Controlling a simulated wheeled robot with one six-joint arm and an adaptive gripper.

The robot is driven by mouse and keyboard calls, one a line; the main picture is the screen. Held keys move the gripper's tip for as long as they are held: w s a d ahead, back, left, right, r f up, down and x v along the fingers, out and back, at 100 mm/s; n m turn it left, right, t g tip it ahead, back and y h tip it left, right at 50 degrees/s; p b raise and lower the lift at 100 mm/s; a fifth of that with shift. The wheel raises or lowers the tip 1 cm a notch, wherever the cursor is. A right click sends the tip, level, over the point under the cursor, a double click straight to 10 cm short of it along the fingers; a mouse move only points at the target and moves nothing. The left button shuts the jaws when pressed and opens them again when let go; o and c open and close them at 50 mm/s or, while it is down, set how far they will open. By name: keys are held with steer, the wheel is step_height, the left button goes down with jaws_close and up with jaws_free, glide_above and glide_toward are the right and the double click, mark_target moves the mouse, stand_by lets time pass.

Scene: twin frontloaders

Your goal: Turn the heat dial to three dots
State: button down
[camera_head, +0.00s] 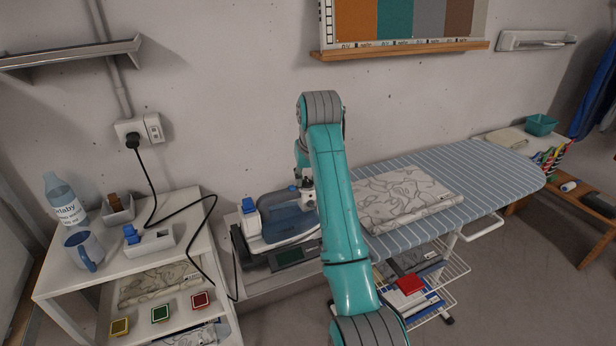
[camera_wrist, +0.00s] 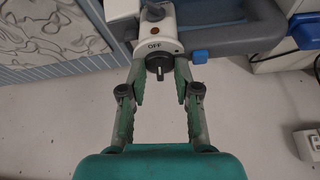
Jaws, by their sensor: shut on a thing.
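The heat dial (camera_wrist: 160,68) is a dark round knob with a small pointer, on the white end of the blue-and-white iron (camera_wrist: 220,42). "OFF" is printed on the white face just beside the dial; no dots can be made out. My gripper (camera_wrist: 161,78) has its two green fingers on either side of the dial, shut on it. In the head view the iron (camera_head: 282,224) rests on its station at the left end of the ironing board, and my teal arm hides most of the gripper and the dial.
The striped ironing board (camera_head: 500,178) carries a folded patterned cloth (camera_head: 400,198). A white shelf unit (camera_head: 60,284) on the left holds a bottle (camera_head: 64,200), a mug (camera_head: 84,250) and coloured blocks. A black cord runs from the wall socket (camera_head: 138,130) past the shelf.

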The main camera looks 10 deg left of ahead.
steer(key=m, duration=0.2)
steer(key=m+h, duration=0.1)
steer(key=m, duration=0.1)
steer(key=m+h, duration=0.1)
steer(key=m, duration=0.1)
steer(key=shift+a, duration=0.25)
steer(key=m+h, duration=0.1)
steer(key=m, duration=0.2)
steer(key=m+h, duration=0.1)
steer(key=m, duration=0.2)
steer(key=shift+a+m+g+h, duration=0.15)
steer(key=shift+m+g+h, duration=0.15)
steer(key=shift+m, duration=0.1)
steer(key=m, duration=0.2)
steer(key=m+g+h, duration=0.1)
steer(key=m, duration=0.2)
steer(key=shift+w+a+r+g, duration=0.1)
steer(key=shift+w+g, duration=0.1)
steer(key=shift+g, duration=0.1)
steer(key=shift+m+g+h, duration=0.4)
steer(key=shift+m+g, duration=0.1)
steer(key=shift+m, duration=1.5)
steer(key=c, duration=1.2)
jaws_free()
steer(key=shift+o, duration=0.2)
